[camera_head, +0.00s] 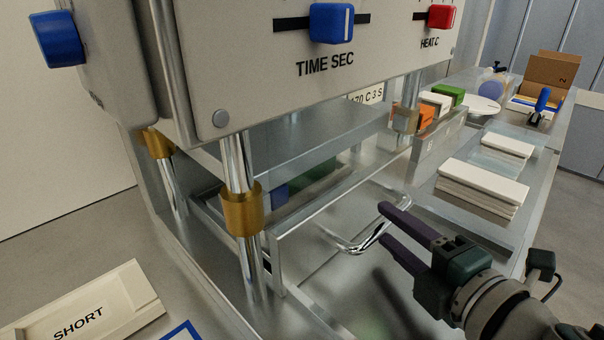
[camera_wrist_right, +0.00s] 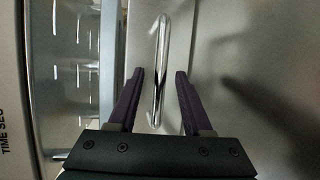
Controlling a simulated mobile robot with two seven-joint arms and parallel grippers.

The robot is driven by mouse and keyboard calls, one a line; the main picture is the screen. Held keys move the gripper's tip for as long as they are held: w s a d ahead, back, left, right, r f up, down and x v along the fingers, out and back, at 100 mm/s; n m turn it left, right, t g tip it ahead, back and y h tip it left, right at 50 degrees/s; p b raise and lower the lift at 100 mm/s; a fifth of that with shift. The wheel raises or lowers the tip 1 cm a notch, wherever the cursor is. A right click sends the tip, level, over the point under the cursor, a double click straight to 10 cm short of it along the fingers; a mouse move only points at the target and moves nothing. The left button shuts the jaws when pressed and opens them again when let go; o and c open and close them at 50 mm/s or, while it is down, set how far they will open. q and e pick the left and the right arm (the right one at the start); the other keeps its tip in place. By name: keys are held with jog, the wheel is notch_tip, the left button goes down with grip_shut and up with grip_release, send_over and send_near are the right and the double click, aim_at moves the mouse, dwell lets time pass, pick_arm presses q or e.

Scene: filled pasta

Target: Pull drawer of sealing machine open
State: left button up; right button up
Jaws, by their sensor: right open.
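The sealing machine (camera_head: 300,95) fills the left and middle of the head view, with a blue slider by "TIME SEC" and a red one by "HEAT C". Its drawer (camera_head: 315,197) sits low between the chrome posts, with a bent chrome handle (camera_head: 370,238) standing out from its front. My right gripper (camera_head: 385,222) is open at the handle, coming from the lower right. In the right wrist view the handle (camera_wrist_right: 160,65) lies between the two open purple fingers (camera_wrist_right: 160,75), with a gap on both sides. My left gripper is not in view.
White stacked sheets (camera_head: 483,185) lie on a metal tray at the right. Green, white and orange blocks (camera_head: 438,103) stand behind it. A tray marked SHORT (camera_head: 90,305) lies at lower left. Bare metal table surrounds the handle. A brown box (camera_head: 550,72) stands far right.

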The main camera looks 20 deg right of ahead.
jog(key=shift+w+f, duration=0.2)
jog(key=shift+w, duration=0.95)
grip_shut()
dwell(0.6)
